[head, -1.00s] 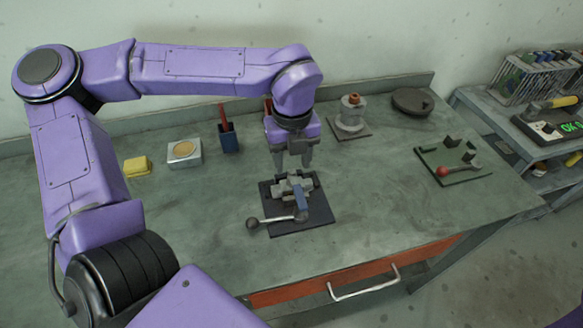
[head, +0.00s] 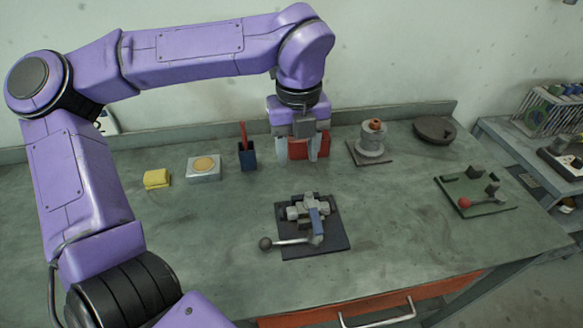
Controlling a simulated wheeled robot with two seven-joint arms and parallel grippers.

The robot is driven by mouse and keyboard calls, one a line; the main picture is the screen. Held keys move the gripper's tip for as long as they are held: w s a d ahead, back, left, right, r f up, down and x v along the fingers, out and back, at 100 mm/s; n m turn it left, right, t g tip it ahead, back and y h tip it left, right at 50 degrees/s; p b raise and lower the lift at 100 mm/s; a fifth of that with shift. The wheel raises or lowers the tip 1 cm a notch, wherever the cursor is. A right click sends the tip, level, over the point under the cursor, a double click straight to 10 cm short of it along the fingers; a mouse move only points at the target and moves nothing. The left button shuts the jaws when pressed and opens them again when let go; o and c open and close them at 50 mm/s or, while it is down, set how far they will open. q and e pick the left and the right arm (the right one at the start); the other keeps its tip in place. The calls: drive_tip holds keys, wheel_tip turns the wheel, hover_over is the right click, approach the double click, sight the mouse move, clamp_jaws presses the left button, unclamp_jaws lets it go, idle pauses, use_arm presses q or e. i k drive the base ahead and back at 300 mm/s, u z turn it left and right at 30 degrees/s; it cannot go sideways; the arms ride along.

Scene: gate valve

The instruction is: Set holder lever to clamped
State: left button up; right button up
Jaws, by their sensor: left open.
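A holder on a dark square plate (head: 328,246) sits mid-table with a grey valve body (head: 297,212) in it and a blue part (head: 315,218) across it. A lever with a dark ball knob (head: 266,244) points left from its front, low over the plate's edge. A second fixture, on a green plate (head: 490,209) at the right, has a lever with a red ball knob (head: 464,202). I cannot tell for certain which lever is the holder lever. My left gripper (head: 301,157) is open and empty, above and behind the dark-plate holder, apart from it. My right gripper is out of view.
A red box (head: 325,145) shows behind my left gripper. A flanged part (head: 371,139) and dark disc (head: 434,130) stand back right. The table front is clear.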

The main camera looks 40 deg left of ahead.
sight(265, 244)
drive_tip(key=u, duration=0.9)
drive_tip(key=k, duration=0.05)
drive_tip(key=u, duration=0.15)
